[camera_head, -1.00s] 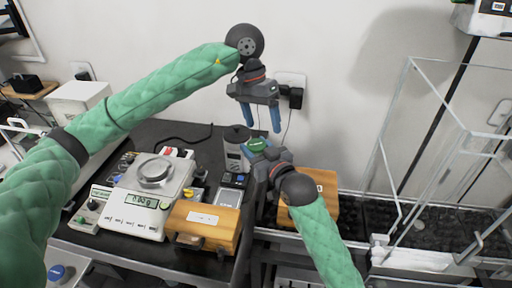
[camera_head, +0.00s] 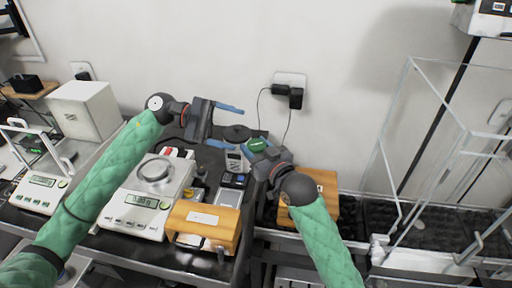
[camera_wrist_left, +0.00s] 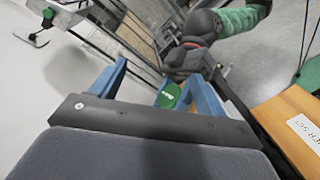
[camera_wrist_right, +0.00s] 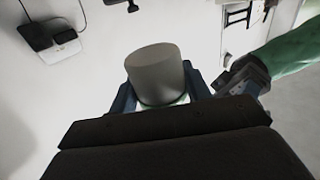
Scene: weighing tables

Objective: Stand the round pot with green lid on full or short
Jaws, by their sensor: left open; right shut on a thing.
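The round pot's green lid (camera_head: 259,145) shows at my right gripper in the head view. The lid also shows between blue fingers in the left wrist view (camera_wrist_left: 169,96). In the right wrist view the pot's grey round body (camera_wrist_right: 156,73) sits between the fingers of my right gripper (camera_wrist_right: 160,92), which is shut on it. My left gripper (camera_head: 223,126) is open and empty, left of the pot, its blue fingers pointing right. I can make out no place marked full or short.
A balance (camera_head: 148,203) with a ring on its pan stands on the dark table. A labelled wooden box (camera_head: 203,226) lies in front, and another wooden box (camera_head: 325,188) is behind my right arm. Clear panels (camera_head: 420,130) rise at right.

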